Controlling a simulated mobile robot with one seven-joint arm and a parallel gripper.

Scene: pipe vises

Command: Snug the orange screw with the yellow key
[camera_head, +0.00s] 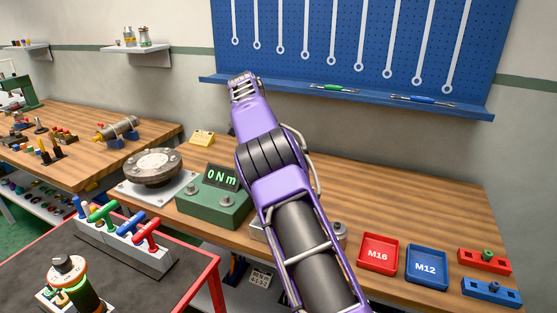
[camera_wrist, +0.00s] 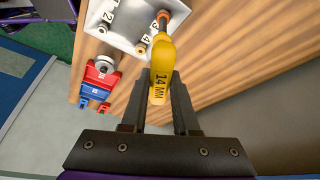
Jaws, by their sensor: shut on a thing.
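In the wrist view, my gripper (camera_wrist: 163,82) is shut on the yellow key (camera_wrist: 160,85), which is marked 14 MM. The key points away from the gripper toward a pale metal plate (camera_wrist: 125,22). The orange screw (camera_wrist: 163,15) shows at the plate's edge, just beyond the key's far end. I cannot tell whether the key is seated on the screw or only in front of it. Other numbered fasteners sit on the same plate. In the head view my purple arm hides the gripper, the key and most of the plate.
A green torque display (camera_head: 213,200) reads 0 Nm beside my arm. Red M16 (camera_head: 379,269) and blue M12 (camera_head: 427,281) trays and red and blue blocks lie to the right. A rack of coloured T-handles (camera_head: 125,245) stands at left. The bench behind the trays is clear.

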